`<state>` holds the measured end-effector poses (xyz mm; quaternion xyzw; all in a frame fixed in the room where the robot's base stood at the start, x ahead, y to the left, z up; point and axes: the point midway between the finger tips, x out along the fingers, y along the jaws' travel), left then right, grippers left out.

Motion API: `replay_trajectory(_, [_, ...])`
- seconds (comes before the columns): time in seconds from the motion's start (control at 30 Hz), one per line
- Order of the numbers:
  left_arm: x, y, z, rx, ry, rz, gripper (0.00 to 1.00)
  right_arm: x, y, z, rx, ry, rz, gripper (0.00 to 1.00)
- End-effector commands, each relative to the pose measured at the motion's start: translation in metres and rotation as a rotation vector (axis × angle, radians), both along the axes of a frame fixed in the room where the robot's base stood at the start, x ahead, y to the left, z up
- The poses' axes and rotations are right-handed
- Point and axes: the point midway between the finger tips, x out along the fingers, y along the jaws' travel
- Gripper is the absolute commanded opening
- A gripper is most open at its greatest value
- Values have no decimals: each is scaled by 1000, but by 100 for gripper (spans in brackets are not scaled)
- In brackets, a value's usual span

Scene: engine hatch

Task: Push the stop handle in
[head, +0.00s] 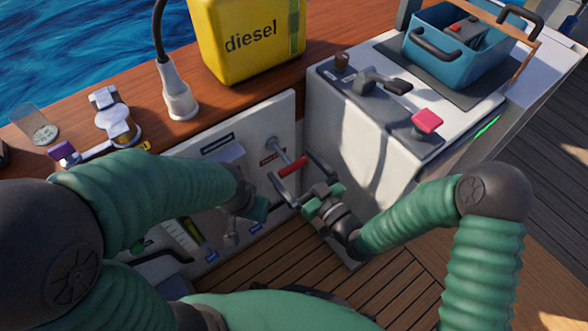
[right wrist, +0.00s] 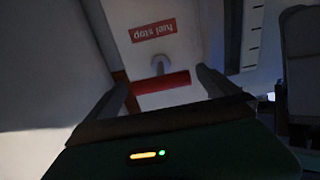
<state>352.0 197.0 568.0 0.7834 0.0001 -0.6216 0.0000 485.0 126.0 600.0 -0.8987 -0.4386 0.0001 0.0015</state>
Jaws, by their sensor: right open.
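The stop handle (head: 293,167) is a red bar on a grey shaft that stands out from the white panel (head: 283,115). In the right wrist view the red bar (right wrist: 162,83) lies crosswise below a red "fuel stop" label (right wrist: 153,30), which appears upside down. My right gripper (head: 289,165) is open, with a finger on either side of the bar. Whether the fingers touch it I cannot tell. My left gripper (head: 254,208) is low in front of the panel, left of the right one. Its fingers are too hidden to judge.
A yellow diesel can (head: 250,40) stands on the wooden ledge above the panel. A white console (head: 350,130) with a black lever (head: 383,82) and a red knob (head: 427,121) rises close on the right. A blue toolbox (head: 455,45) sits on it.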

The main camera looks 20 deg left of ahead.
Motion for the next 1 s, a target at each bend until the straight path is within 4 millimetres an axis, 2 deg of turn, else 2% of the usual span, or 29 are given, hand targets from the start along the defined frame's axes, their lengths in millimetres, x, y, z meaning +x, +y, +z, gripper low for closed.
replay_trajectory(0.3, [0, 0, -1, 0, 0, 0, 36, 3, 5, 0, -2, 0, 0, 99])
replay_trajectory(0.9, [0, 0, -1, 0, 0, 0, 36, 2, 5, 0, -2, 0, 1, 20])
replay_trajectory(1.0, [0, 0, -1, 0, 0, 0, 36, 4, 7, 0, -2, 0, 1, 20])
